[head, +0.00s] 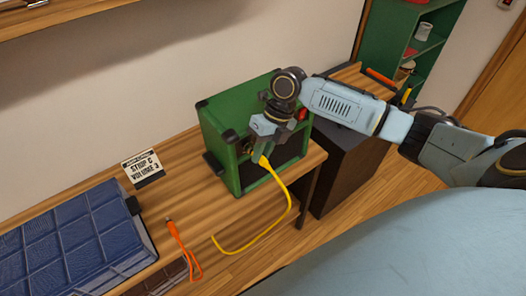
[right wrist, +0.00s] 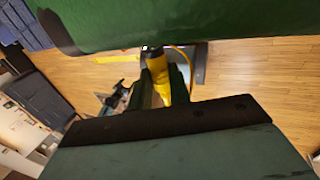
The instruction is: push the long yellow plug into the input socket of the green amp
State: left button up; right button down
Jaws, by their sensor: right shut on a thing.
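The green amp (head: 222,112) stands on the wooden bench in the head view. My right gripper (head: 262,143) is at the amp's front and is shut on the long yellow plug (head: 264,161). A yellow cable (head: 288,208) runs from the plug down and curls over the bench edge. In the right wrist view, the yellow plug (right wrist: 160,78) sits between the fingers, its dark tip end close to the green amp (right wrist: 200,22). The socket is hidden, so I cannot tell whether the tip is inside it. My left gripper is not in view.
An orange cable (head: 179,243) lies on the bench left of the yellow cable. A small sign (head: 143,168) stands behind it. A blue quilted case (head: 75,235) fills the bench's left. A dark cabinet (head: 340,165) stands right of the bench.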

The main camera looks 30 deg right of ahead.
jog(key=shift+w, duration=0.1)
jog(key=c, duration=1.2)
grip_release()
jog(key=b+v, duration=0.1)
jog(key=v, duration=1.2)
jog(key=shift+r, duration=0.25)
